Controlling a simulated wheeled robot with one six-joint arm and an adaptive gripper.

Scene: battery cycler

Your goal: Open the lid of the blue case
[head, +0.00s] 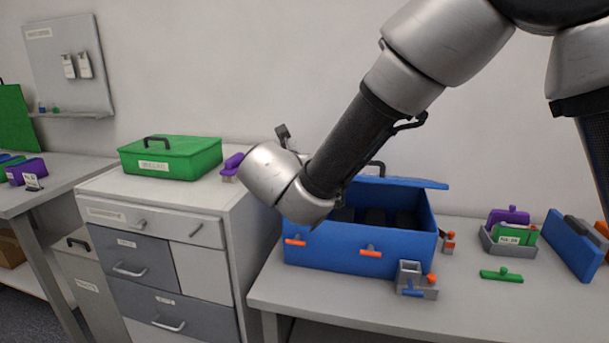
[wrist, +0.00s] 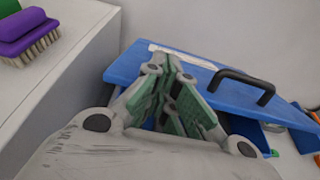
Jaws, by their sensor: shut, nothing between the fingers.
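The blue case (head: 335,248) stands on the right-hand bench, with orange latches (head: 371,251) on its front. Its blue lid (head: 405,183) is raised off the body, and dark contents show in the gap. The lid also fills the middle of the wrist view (wrist: 215,93), with its black handle (wrist: 245,84) right of my fingers. My gripper (wrist: 178,92) is shut and empty, its green-padded fingers overlapping the lid's left part. I cannot tell whether they touch it. In the head view my arm hides the gripper and the lid's left part.
A green case (head: 172,158) and a purple brush (head: 231,166) sit on the drawer cabinet (head: 190,215) to the left. A small grey holder (head: 416,281) stands before the case.

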